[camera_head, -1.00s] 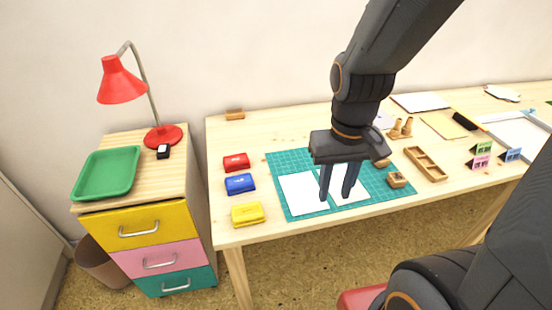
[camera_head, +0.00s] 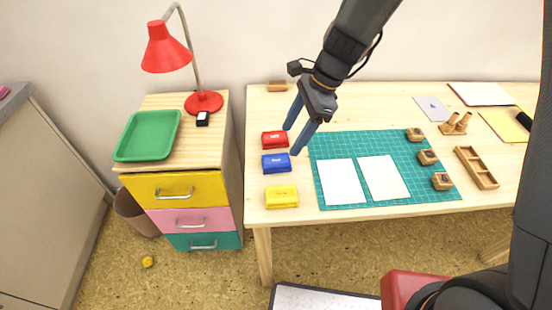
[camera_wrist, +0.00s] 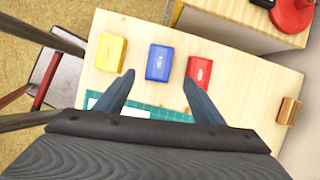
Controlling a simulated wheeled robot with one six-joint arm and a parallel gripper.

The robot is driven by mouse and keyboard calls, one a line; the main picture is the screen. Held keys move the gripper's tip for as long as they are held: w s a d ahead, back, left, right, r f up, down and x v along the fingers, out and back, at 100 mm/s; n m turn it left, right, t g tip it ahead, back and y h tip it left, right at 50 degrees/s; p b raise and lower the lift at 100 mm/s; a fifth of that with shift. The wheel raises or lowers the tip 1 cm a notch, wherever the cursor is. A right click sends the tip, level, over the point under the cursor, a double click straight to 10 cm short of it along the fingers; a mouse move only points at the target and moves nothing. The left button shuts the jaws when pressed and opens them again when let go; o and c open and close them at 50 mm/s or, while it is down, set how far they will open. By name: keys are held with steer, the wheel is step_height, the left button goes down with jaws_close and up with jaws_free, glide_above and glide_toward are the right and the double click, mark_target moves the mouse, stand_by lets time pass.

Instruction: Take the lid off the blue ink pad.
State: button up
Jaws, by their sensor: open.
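The blue ink pad (camera_head: 276,163) lies on the table's left part, between the red ink pad (camera_head: 274,140) and the yellow ink pad (camera_head: 281,196). Its lid is on. In the wrist view the blue ink pad (camera_wrist: 159,63) shows just beyond and between my fingertips, apart from both. My gripper (camera_head: 291,140) is open and empty, above the table near the red and blue pads, with its fingers pointing down and left. In the wrist view my gripper (camera_wrist: 160,78) has one finger near the yellow pad and the other near the red pad.
A green cutting mat (camera_head: 440,200) with two white sheets lies right of the pads, with several wooden stamps on it. A wooden block (camera_head: 277,86) sits at the back. A drawer cabinet at left bears a green tray (camera_head: 148,136) and a red lamp (camera_head: 166,50).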

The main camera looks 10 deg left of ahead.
mark_target(277, 160)
steer(key=shift+a+f+m, duration=0.2)
steer(key=shift+a+m, duration=0.1)
steer(key=shift+a, duration=0.2)
steer(key=shift+x, duration=0.85)
steer(key=x, duration=0.5)
steer(key=shift+s+d+f+p, duration=0.1)
steer(key=shift+s+f+p, duration=0.1)
steer(key=shift+f+p, duration=0.25)
steer(key=c, duration=1.1)
